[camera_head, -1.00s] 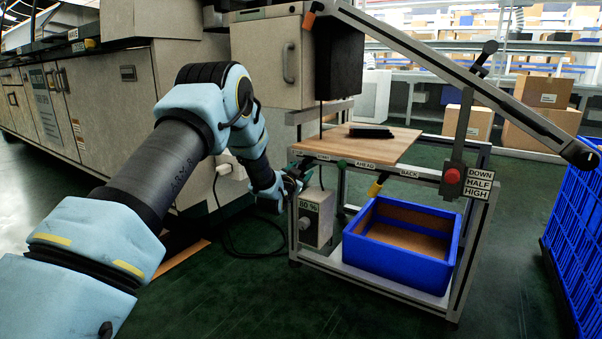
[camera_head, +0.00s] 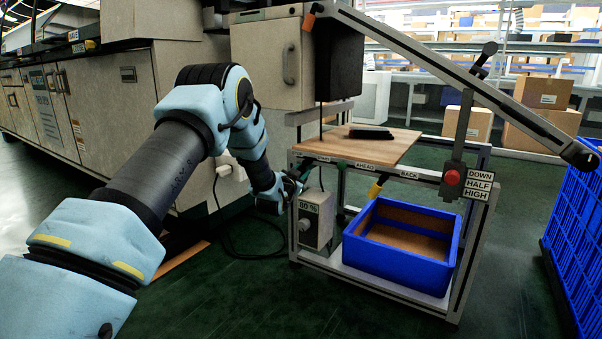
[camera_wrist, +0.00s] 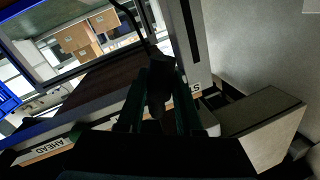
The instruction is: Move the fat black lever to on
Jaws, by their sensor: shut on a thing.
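My gripper (camera_head: 302,176) is at the left front corner of the wooden-topped stand, just above the grey box marked 80 %. In the wrist view my gripper (camera_wrist: 158,105) has its two dark green fingers close around a thick dark handle (camera_wrist: 157,88), which looks like the fat black lever. The handle sits between the fingers. In the head view the fingers and wrist hide the lever. A partly covered label beginning "ST" is just right of the fingers in the wrist view. I cannot read the lever's position from any mark.
The stand's top (camera_head: 385,147) carries a dark flat piece. A yellow handle (camera_head: 377,187) hangs under its front rail. A red knob (camera_head: 452,177) and a black-handled lever (camera_head: 486,55) are at the right. A blue bin (camera_head: 400,262) is below. The grey box (camera_head: 316,218) is close under my gripper.

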